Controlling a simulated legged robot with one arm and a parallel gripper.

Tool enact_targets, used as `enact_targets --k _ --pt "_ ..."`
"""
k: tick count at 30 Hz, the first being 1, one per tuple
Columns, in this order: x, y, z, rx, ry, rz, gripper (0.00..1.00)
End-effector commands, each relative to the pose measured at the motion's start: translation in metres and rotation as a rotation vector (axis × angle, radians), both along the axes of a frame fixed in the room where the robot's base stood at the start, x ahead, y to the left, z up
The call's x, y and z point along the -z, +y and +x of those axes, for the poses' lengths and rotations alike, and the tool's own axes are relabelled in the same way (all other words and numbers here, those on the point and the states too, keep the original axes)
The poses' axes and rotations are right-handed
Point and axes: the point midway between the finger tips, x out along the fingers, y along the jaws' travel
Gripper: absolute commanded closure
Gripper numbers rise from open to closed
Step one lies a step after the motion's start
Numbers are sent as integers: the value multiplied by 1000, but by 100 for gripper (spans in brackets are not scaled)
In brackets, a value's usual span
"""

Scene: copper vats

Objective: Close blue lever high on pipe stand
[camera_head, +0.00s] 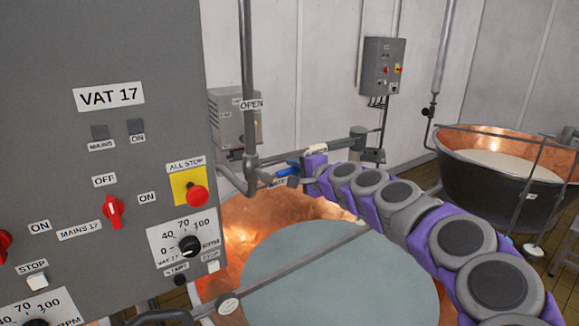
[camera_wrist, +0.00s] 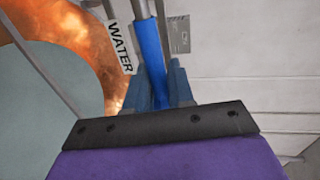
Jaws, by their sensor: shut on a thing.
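The blue lever (camera_head: 285,172) is on the pipework over the copper vat, near the middle of the head view. In the wrist view the blue lever (camera_wrist: 148,48) runs down from a grey metal rod into my gripper (camera_wrist: 158,82). The two blue-grey fingers sit on either side of it, shut on it. In the head view my gripper (camera_head: 302,171) is small at the end of my purple and grey arm, and its fingers are hard to make out. A WATER label (camera_wrist: 119,47) is left of the lever in the wrist view.
A large grey control panel (camera_head: 60,150) marked VAT 17 fills the left. An OPEN label (camera_head: 251,104) is on the vertical pipe (camera_head: 246,60). The copper vat (camera_head: 262,215) lies below the arm. Another vat (camera_head: 490,180) stands right, and a wall box (camera_head: 382,66) is behind.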

Motion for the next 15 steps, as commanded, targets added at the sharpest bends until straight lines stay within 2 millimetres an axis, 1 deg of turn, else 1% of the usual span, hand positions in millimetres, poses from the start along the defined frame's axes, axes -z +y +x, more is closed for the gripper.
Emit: enact_targets --k 1,15 --pt "0 -7 3 15 2 10 100" --pt "3 -9 2 12 13 24 100"
